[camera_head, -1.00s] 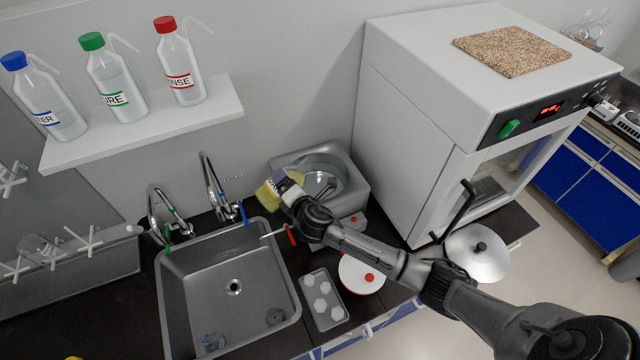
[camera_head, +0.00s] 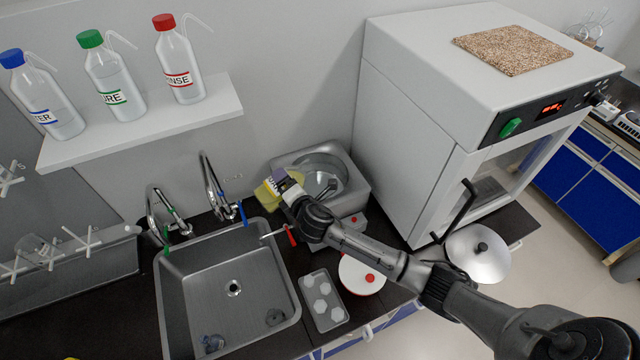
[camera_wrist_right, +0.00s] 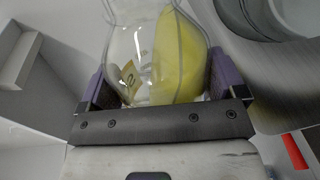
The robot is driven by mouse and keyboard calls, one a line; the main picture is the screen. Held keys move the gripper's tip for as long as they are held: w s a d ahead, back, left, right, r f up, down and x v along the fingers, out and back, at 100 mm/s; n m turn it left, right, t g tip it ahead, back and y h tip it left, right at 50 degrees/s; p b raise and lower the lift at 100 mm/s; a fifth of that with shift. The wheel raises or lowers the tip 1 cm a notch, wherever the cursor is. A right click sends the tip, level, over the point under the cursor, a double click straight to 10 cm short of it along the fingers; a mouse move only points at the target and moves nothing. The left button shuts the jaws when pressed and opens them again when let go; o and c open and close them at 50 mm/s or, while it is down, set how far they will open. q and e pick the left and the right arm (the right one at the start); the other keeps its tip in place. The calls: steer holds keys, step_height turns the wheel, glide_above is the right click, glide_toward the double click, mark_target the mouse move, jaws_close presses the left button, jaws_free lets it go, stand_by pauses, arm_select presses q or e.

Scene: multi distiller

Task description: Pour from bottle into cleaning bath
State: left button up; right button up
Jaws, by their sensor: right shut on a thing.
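My right gripper (camera_head: 284,184) is shut on a clear bottle with yellow contents. In the right wrist view the bottle (camera_wrist_right: 140,45) sits between the two purple finger pads, and a label shows on its glass. In the head view only a yellow part of the bottle (camera_head: 268,191) shows past the gripper. The cleaning bath (camera_head: 352,196) is a grey metal housing with a round open basin, just right of the bottle. Its metal edge also shows at the upper right of the wrist view (camera_wrist_right: 252,70). The bottle is beside the bath, not over the basin. My left gripper is not in view.
A sink (camera_head: 225,262) with two taps lies in front and left. A shelf (camera_head: 150,130) with three wash bottles hangs on the wall. A large white oven (camera_head: 410,120) stands right of the bath. A tray (camera_head: 322,325) and a white-lidded pot (camera_head: 352,283) sit on the counter.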

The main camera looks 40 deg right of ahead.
steer(key=shift+d+r+m, duration=0.1)
steer(key=shift+d+m, duration=0.1)
steer(key=shift+m, duration=0.1)
stand_by(0.4)
steer(key=shift+d+m, duration=0.25)
steer(key=shift+m, duration=0.15)
stand_by(0.5)
steer(key=shift+y, duration=0.3)
steer(key=shift+d+m+p, duration=0.1)
steer(key=shift+m+p, duration=0.2)
steer(key=shift+m, duration=0.1)
stand_by(0.5)
stand_by(0.7)
steer(key=shift+m, duration=0.3)
stand_by(0.4)
stand_by(0.7)
